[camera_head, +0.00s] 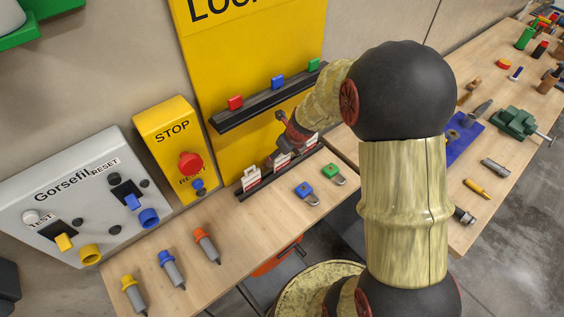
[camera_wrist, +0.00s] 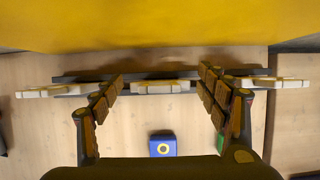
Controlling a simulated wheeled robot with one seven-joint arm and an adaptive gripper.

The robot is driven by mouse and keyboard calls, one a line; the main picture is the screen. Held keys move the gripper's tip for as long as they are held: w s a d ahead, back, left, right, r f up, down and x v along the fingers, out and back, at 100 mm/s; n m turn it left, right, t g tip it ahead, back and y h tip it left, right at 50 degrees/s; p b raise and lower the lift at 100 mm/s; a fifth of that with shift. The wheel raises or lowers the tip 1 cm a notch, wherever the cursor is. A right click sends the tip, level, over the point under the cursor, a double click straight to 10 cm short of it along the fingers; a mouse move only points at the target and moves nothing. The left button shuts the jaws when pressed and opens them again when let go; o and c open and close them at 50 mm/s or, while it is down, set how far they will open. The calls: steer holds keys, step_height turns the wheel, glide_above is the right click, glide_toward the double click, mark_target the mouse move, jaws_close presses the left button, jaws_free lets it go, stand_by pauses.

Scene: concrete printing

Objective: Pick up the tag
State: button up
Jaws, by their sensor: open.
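Three white-and-red tags stand in a dark rack (camera_head: 243,194) on the bench below the yellow board. The left tag (camera_head: 250,180) is clear in the head view. The middle tag (camera_head: 279,161) and the right tag (camera_head: 311,139) are partly covered by my gripper (camera_head: 291,137). In the wrist view my gripper (camera_wrist: 161,80) is open. The middle tag (camera_wrist: 160,87) shows edge-on between its two fingers, and I see no contact. The left tag (camera_wrist: 50,91) and right tag (camera_wrist: 275,83) lie outside the fingers.
A blue padlock (camera_head: 308,195) and a green padlock (camera_head: 333,172) lie in front of the rack. The yellow board (camera_head: 215,75) rises behind, with a dark shelf (camera_head: 256,102) holding red, blue and green pieces. A yellow STOP box (camera_head: 165,135) and grey panel (camera_head: 45,195) stand left.

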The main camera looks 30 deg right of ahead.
steer(key=shift+c, duration=0.8)
steer(key=c, duration=1)
steer(key=shift+c, duration=0.2)
steer(key=shift+r, duration=0.15)
